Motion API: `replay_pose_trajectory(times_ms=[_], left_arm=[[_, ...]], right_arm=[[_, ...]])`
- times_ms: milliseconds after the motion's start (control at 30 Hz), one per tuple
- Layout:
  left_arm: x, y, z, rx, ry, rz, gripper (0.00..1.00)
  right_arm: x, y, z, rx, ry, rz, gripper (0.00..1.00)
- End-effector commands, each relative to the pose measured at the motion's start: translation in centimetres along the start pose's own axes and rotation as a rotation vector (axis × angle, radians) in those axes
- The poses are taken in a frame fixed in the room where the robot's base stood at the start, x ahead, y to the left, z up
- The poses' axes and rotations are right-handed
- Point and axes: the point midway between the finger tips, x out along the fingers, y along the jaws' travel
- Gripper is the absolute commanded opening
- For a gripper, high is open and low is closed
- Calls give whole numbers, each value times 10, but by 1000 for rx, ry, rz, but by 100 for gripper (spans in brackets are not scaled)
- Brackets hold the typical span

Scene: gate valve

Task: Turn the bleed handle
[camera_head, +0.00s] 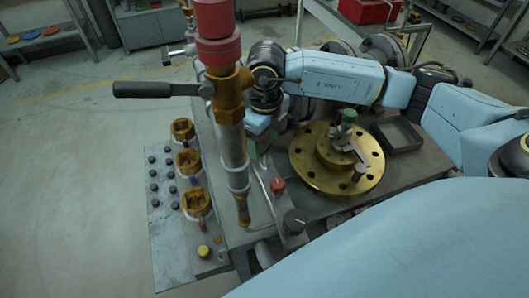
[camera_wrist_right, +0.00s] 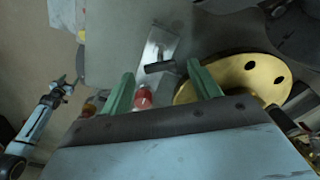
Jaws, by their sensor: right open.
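A short black bar handle (camera_wrist_right: 160,67) sits on a narrow grey metal plate between and beyond my right fingertips, and looks apart from them. A red knob (camera_wrist_right: 142,97) is nearer, between the fingers. In the head view a red knob (camera_head: 278,186) and a dark knob (camera_head: 294,221) sit on the narrow plate; I cannot tell which part is the bleed handle. My right gripper (camera_wrist_right: 162,88) is open and empty with green fingers; a tall column (camera_head: 230,150) mostly hides it in the head view. A light-blue arm, seemingly my left, ends small in the wrist view (camera_wrist_right: 62,88); its fingers are unclear.
The column carries a red top and a long black lever (camera_head: 155,90), close to my right wrist. A brass flange (camera_head: 309,176) and a dark tray (camera_head: 397,136) are to the right. Several brass fittings (camera_head: 189,161) stand on the left panel. Floor at left is clear.

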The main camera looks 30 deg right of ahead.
Motion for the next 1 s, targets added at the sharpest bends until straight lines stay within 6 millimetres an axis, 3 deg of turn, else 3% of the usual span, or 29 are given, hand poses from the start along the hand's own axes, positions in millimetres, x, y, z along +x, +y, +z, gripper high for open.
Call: replay_pose_trajectory(times_ms=[100,300,700,1000], left_arm=[[3,-5,-8,3,13,-7,62],[5,-10,-17,7,28,-13,62],[5,-12,-14,8,24,-15,62],[6,-12,-8,7,13,-15,62]], right_arm=[[24,0,-1,0,4,1,62],[48,0,0,0,1,1,62],[55,0,0,0,0,0,62],[54,0,0,0,0,0,23]])
